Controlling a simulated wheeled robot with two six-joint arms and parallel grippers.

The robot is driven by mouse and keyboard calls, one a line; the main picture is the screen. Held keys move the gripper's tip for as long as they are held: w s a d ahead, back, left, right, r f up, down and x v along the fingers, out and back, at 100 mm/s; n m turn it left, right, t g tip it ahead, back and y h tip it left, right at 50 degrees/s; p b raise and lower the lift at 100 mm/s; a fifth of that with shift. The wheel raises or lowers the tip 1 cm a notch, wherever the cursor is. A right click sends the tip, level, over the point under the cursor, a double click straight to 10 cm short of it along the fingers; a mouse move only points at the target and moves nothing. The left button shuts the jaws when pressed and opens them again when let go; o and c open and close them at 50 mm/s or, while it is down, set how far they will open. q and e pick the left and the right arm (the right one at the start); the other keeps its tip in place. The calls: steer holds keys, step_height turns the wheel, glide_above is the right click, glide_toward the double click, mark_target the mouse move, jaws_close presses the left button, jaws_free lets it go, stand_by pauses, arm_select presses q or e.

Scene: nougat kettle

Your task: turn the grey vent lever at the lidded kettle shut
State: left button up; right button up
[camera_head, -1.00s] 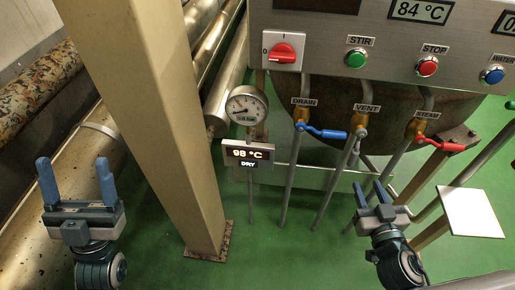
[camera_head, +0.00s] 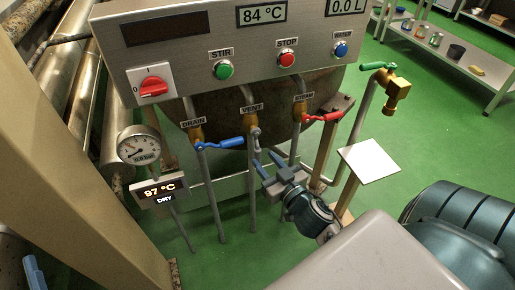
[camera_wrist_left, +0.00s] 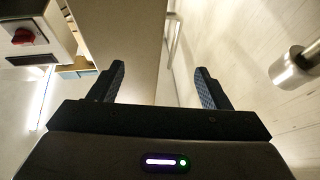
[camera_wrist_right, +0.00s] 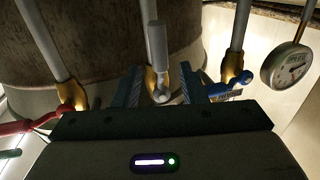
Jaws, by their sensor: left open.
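The grey vent lever (camera_head: 257,140) hangs down from its brass valve under the VENT label, on the front of the brown kettle (camera_head: 225,95). My right gripper (camera_head: 266,160) is just below and beside it in the head view. In the right wrist view the lever (camera_wrist_right: 157,45) shows between the two open fingers; I cannot tell whether they touch it. My left gripper (camera_wrist_left: 160,76) is open and empty in its wrist view; in the head view only a blue finger (camera_head: 33,270) shows at the lower left. No lid is visible.
The blue drain lever (camera_head: 220,143) and red steam lever (camera_head: 322,117) flank the vent lever closely. Pipes run below them. A gauge (camera_head: 138,146) and a display reading 97 °C DRY (camera_head: 160,190) stand left. A beige column (camera_head: 70,170) is nearby. A white plate (camera_head: 369,161) is right.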

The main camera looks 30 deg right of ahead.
mark_target(260, 154)
steer(key=w+p, duration=0.1)
steer(key=w, duration=0.3)
steer(key=shift+w+d+r, duration=0.1)
steer(key=shift+w, duration=0.05)
arm_select(q)
step_height(260, 154, down, 9)
steer(key=g, duration=0.5)
steer(key=shift+s+d+r+n, duration=0.2)
steer(key=shift+s+n, duration=0.1)
steer(key=shift+n, duration=0.1)
arm_select(e)
steer(key=shift+w, duration=0.3)
jaws_close()
